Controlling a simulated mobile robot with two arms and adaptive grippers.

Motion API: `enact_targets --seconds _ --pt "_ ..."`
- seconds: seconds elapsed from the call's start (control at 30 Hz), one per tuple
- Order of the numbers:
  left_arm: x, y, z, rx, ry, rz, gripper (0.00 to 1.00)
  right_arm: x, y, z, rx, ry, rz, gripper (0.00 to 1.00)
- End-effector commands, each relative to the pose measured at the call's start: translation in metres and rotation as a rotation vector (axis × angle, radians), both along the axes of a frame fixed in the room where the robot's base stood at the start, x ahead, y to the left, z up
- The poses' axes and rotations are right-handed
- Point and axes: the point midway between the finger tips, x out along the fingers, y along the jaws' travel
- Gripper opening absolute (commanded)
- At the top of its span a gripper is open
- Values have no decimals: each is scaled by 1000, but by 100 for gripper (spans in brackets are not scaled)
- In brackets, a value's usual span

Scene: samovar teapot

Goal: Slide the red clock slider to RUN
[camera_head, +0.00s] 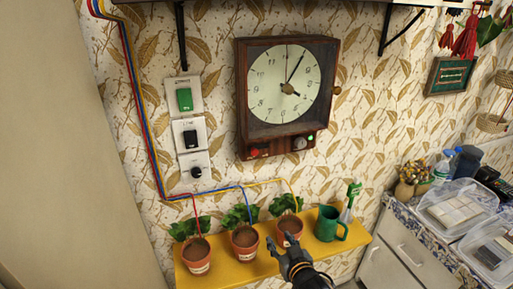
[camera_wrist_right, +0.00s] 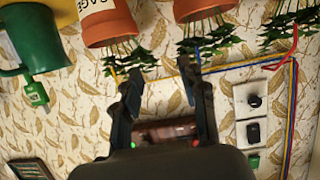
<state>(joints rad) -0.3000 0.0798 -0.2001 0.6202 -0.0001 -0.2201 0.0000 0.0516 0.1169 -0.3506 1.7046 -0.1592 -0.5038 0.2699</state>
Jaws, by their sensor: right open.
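The wooden wall clock (camera_head: 243,95) hangs on the patterned wall. The red slider (camera_head: 254,152) is at the left end of its lower panel. The panel lettering is too small to read, so I cannot tell where RUN is. My right gripper (camera_head: 282,244) is open and empty, below the clock and in front of the potted plants, apart from the slider. In the upside-down right wrist view, the gripper (camera_wrist_right: 160,69) shows spread fingers. The clock's underside (camera_wrist_right: 165,131) shows between them, with a bit of red (camera_wrist_right: 196,142) partly hidden. My left gripper is out of view.
A yellow shelf (camera_head: 221,275) holds several potted plants and a green mug (camera_head: 328,224). Three switch plates (camera_head: 188,134) and coloured wires (camera_head: 139,95) are left of the clock. A counter (camera_head: 400,219) with clear bins stands right. The wall below the clock is mostly free.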

Motion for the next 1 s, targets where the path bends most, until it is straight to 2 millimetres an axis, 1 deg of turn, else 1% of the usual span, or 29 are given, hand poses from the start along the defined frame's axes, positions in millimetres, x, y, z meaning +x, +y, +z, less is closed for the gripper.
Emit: enact_targets --seconds 0.03,0.07,0.1,0.2,0.3,0.4,0.47,0.57,1.0 --pt "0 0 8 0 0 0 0 7 8 58 24 -83 9 42" --pt "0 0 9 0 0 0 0 9 11 84 37 -120 13 42" --pt "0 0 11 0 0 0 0 9 15 115 53 -168 18 42" --pt "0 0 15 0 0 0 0 5 21 174 86 -258 27 42" --pt "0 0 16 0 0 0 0 0 25 206 106 -307 34 42" --pt "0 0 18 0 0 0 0 1 26 218 114 -326 36 42" --pt "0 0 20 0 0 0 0 5 28 218 114 -326 36 42" --pt "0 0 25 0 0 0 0 18 31 220 113 -326 35 42" --pt "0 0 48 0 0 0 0 96 52 219 113 -324 35 42"
